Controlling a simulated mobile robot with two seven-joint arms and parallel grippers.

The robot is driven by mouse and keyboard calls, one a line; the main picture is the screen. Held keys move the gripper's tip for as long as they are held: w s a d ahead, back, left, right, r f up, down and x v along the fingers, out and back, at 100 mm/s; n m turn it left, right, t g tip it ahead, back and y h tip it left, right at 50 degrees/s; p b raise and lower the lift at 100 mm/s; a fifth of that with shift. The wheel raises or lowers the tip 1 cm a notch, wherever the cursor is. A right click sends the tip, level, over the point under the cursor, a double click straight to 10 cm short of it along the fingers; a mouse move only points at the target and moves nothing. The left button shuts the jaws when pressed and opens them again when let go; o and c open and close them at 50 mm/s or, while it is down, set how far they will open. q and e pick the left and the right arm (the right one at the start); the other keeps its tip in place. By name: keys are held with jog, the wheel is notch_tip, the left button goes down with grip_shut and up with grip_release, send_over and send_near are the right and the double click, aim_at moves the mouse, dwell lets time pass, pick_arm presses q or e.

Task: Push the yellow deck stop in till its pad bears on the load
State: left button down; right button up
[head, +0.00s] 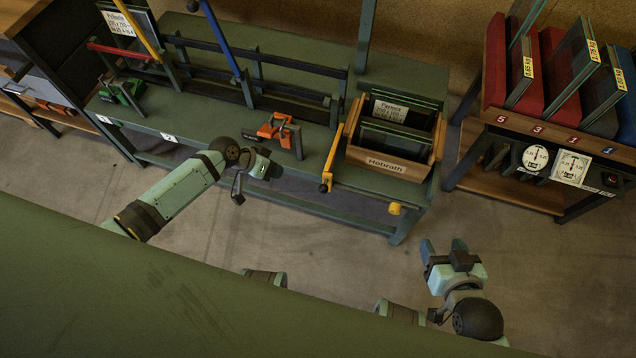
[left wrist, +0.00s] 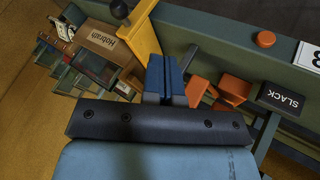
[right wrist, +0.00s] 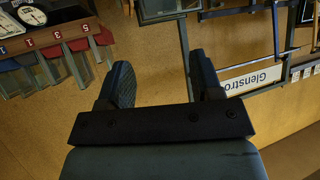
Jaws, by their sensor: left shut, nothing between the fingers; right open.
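A yellow bar with a dark ball knob (head: 333,158) stands along the left side of the wooden Hobrath crate (head: 385,166), which holds glass panes. It also shows in the left wrist view (left wrist: 145,45), beside the crate (left wrist: 103,50). I cannot tell which yellow part is the deck stop, or whether a pad touches the load. My left gripper (head: 272,169) is shut and empty, in front of the bench, left of the yellow bar. My right gripper (head: 444,247) is open and empty, right of the bench's front corner.
An orange clamp (head: 279,130) is on the bench behind my left gripper; a black SLACK sign (left wrist: 281,99) shows beside it. A green clamp (head: 122,92) is farther left. A rack (head: 545,135) with padded slots and dials stands right. Floor (head: 330,245) before the bench is clear.

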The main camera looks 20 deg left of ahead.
pick_arm(q)
jog(key=w+d+f+b, duration=0.2)
jog(key=d+f, duration=0.4)
jog(key=d, duration=0.3)
jog(key=shift+d+f, duration=0.3)
jog(key=shift+f, duration=0.1)
pick_arm(e)
jog(key=shift+a+f, duration=0.15)
jog(key=shift+a, duration=0.05)
